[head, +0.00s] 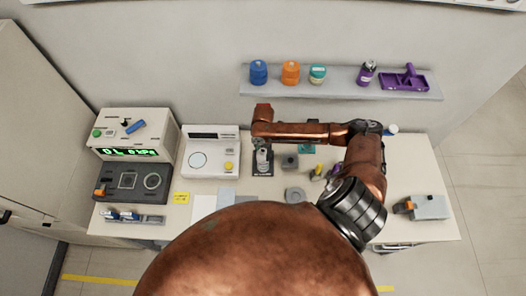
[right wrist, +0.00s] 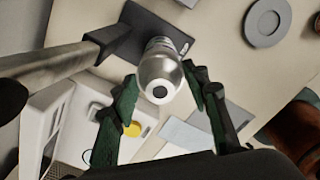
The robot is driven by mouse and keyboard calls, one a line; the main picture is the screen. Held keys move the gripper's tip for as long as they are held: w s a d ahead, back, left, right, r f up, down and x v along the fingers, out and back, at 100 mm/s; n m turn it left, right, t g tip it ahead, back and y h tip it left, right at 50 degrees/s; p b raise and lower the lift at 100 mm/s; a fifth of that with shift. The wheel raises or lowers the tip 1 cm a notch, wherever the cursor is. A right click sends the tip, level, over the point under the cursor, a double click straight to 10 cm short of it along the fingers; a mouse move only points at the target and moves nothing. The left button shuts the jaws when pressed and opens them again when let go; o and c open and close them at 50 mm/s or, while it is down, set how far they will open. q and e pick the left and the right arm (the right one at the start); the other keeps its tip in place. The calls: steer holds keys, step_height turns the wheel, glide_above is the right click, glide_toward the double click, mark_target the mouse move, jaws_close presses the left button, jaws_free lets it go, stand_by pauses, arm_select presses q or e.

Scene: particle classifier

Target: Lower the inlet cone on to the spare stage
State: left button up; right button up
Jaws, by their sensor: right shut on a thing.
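My right gripper (right wrist: 158,72) has its two green fingers on either side of a silver, rounded inlet cone (right wrist: 162,72) with a dark hole in its end, and is shut on it. The cone shows in the head view (head: 262,156) as a small silver shape below the end of my right arm, over or at a dark stand (head: 262,169). Whether the cone touches what is below it cannot be told. A round grey flanged piece (head: 295,195) lies apart on the table; it also shows in the right wrist view (right wrist: 268,20). I cannot tell which piece is the spare stage. My left gripper is out of view.
A white device with a yellow knob (head: 211,150) and a box with a green display (head: 135,140) stand left. A wall shelf (head: 340,87) holds jars and a purple tray. The right part of the table (head: 420,175) is mostly bare.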

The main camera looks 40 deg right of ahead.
steer(key=shift+f, duration=0.5)
stand_by(0.9)
steer(key=o, duration=1.4)
steer(key=shift+r, duration=0.1)
step_height(320, 180, up, 12)
steer(key=shift+f, duration=0.1)
